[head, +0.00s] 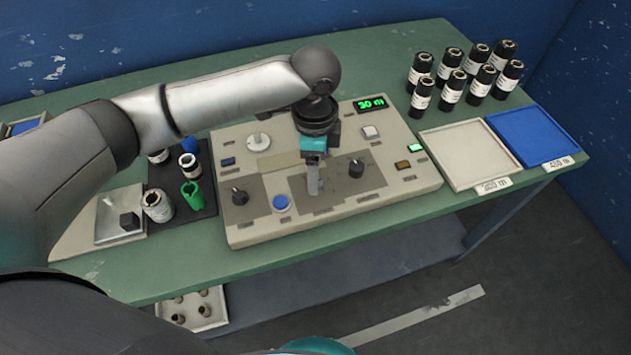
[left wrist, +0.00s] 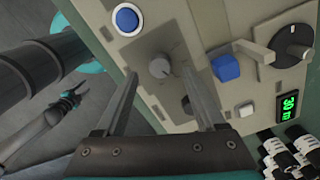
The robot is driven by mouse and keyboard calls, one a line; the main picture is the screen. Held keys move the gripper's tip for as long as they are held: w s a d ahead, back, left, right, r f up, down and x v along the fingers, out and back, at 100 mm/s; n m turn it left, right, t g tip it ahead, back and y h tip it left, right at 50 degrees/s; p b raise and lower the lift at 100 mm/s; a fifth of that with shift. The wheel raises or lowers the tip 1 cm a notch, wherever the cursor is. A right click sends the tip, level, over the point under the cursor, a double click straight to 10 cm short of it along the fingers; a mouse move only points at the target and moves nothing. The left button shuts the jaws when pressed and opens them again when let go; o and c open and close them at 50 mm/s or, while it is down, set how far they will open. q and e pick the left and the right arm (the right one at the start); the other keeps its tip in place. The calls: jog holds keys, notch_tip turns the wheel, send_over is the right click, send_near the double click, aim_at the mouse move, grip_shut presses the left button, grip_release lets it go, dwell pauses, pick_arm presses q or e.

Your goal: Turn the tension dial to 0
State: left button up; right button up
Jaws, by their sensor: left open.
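The sloped control panel (head: 232,228) stands on the green table. My left gripper (head: 313,190) is over its middle, pointing down, and hides the part beneath it in the head view. In the left wrist view my left gripper (left wrist: 162,112) is open and empty. A small round grey knob (left wrist: 159,67) on a dark plate shows beyond and between the fingers, apart from both. Black knobs (head: 239,195) and (head: 356,167) stand left and right of the gripper. Which one is the tension dial, and its scale, cannot be read.
A blue button (head: 281,202) is left of the gripper; a pale dial (head: 258,140) is behind. A blue block (left wrist: 225,67) is near one finger. A green display (head: 370,104) reads about 30 m. Dark bottles (head: 452,90) and trays (head: 462,157) are at right.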

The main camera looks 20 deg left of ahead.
pick_arm(q)
jog(key=shift+f+b, duration=0.35)
jog(key=shift+f, duration=1.5)
grip_shut()
